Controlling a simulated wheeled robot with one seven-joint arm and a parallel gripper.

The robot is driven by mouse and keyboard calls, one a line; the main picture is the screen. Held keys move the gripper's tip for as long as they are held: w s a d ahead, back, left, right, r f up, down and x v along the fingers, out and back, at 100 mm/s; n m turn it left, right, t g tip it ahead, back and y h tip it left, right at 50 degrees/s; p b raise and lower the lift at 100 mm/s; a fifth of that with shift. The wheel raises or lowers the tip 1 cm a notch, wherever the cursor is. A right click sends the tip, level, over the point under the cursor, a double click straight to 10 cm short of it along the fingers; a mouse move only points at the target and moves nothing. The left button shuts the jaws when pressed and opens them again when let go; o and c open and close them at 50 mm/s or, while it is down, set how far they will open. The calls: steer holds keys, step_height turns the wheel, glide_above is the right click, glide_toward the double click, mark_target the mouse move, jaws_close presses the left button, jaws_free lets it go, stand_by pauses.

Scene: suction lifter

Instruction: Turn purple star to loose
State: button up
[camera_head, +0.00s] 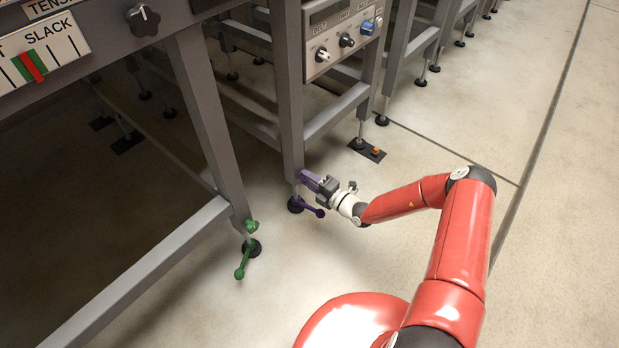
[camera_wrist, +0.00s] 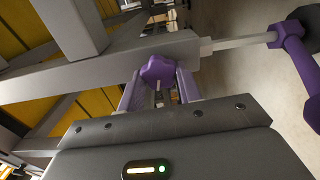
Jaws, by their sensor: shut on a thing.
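The purple star (camera_wrist: 158,70) is a knob on the grey leg (camera_wrist: 120,62) of a frame, seen in the wrist view. My gripper (camera_wrist: 159,88) has a purple-tinted finger on each side of the knob and is shut on it. In the head view my gripper (camera_head: 311,180) is low at the foot of the middle frame's leg (camera_head: 291,100). How far the star is turned cannot be read.
A purple lever (camera_head: 312,211) sticks out just below my gripper; it also shows at the right of the wrist view (camera_wrist: 291,40). A green lever (camera_head: 244,262) is on the nearer leg. A panel marked SLACK (camera_head: 40,55) is at upper left. The floor at right is clear.

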steer(key=n+p, duration=0.1)
steer(key=n, duration=0.3)
steer(key=shift+f+n, duration=0.1)
steer(key=shift+n, duration=0.2)
steer(key=n+p, duration=0.1)
steer(key=n, duration=0.6)
steer(key=n+p, duration=0.2)
steer(key=n, duration=0.5)
steer(key=shift+w+d+f+n, duration=0.15)
steer(key=shift+d+n, duration=0.05)
steer(key=shift+n, duration=0.2)
steer(key=shift+p, duration=0.3)
steer(key=o, duration=1)
